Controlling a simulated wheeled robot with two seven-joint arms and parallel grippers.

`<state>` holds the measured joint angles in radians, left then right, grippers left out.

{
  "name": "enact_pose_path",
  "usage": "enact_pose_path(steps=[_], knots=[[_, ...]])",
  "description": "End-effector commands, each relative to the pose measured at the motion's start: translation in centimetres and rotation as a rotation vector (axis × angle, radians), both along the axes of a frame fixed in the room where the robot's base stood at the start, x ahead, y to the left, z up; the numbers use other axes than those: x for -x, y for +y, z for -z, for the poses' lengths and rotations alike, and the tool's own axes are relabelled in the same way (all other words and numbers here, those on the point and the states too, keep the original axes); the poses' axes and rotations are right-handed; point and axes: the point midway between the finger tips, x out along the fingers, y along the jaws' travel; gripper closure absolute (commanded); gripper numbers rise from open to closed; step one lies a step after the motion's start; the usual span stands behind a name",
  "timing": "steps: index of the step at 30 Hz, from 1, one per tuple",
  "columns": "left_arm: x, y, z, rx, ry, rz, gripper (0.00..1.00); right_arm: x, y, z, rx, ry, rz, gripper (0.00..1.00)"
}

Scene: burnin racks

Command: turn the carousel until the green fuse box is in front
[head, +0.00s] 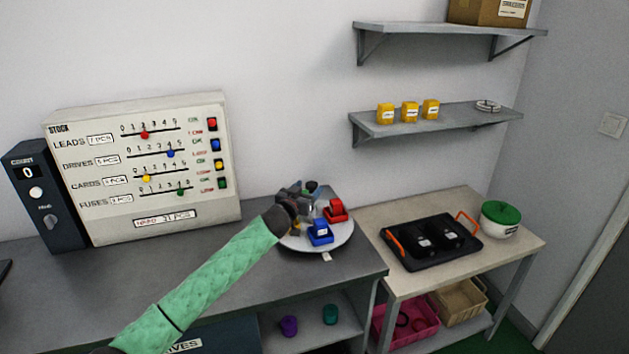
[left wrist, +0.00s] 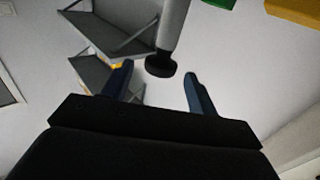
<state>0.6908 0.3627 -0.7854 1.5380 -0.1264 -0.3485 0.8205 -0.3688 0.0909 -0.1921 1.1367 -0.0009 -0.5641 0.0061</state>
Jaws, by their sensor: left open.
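The carousel (head: 345,241) is a pale round plate on the grey bench. A blue box (head: 319,233) stands at its front left and a red box (head: 336,211) at its right. A small bit of green (head: 312,186) shows behind my left gripper (head: 303,195), which covers the back left of the plate. In the left wrist view, parts of a green box (left wrist: 216,2) and a yellow box (left wrist: 297,11) show at the top edge. A grey post with a black end (left wrist: 161,64) lies between the fingers of my open left gripper (left wrist: 156,82); contact cannot be told. My right gripper is out of view.
A stock board (head: 140,165) and a dark counter box (head: 45,195) stand left on the bench. Wall shelves (head: 440,118) hang above. Open bench lies left of the carousel.

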Motion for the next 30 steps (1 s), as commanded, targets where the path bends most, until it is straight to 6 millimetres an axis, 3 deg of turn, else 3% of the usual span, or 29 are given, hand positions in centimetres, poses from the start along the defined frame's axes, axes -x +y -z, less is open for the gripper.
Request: enact_pose_path(steps=[12,23,30], knots=[[-4.2,-2.2,-0.1,-0.001,0.000,-0.001,0.41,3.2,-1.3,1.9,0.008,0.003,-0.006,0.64],[-4.6,-2.4,0.0,-0.001,0.000,0.000,0.41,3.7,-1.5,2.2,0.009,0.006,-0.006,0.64],[-4.6,-2.4,0.0,-0.001,0.000,0.000,0.84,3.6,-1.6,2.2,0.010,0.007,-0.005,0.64]])
